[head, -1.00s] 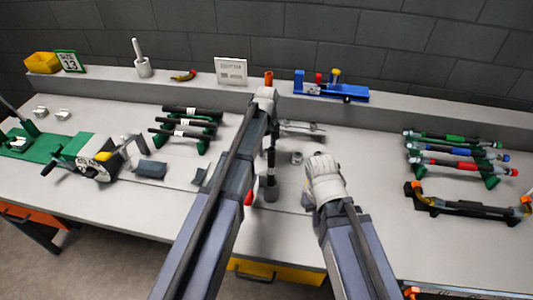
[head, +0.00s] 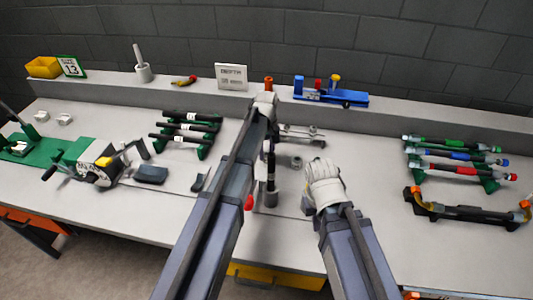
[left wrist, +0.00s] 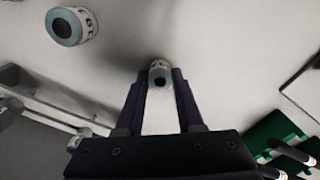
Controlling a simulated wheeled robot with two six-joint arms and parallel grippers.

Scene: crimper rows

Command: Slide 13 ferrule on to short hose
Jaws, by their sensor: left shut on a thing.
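In the left wrist view my left gripper (left wrist: 160,92) is shut on a small pale ferrule (left wrist: 160,67), held between the fingertips with its dark bore facing the camera. A second, larger-looking ferrule (left wrist: 70,26) with dark markings lies on the bench beyond. It seems to be the small ring (head: 296,162) in the head view. Several black hoses (head: 185,131) lie on a green rack at left; I cannot tell which is the short one. In the head view my left gripper (head: 267,99) is mostly hidden by its wrist. My right gripper (head: 322,170) is over the bench, its fingers hidden.
A dark upright rod in a grey cylinder (head: 270,196) stands between my arms. A crank machine (head: 100,168) is at left, and finished-looking hoses (head: 455,153) are at right. A blue fixture (head: 330,97) and a white sign (head: 231,77) stand on the back shelf.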

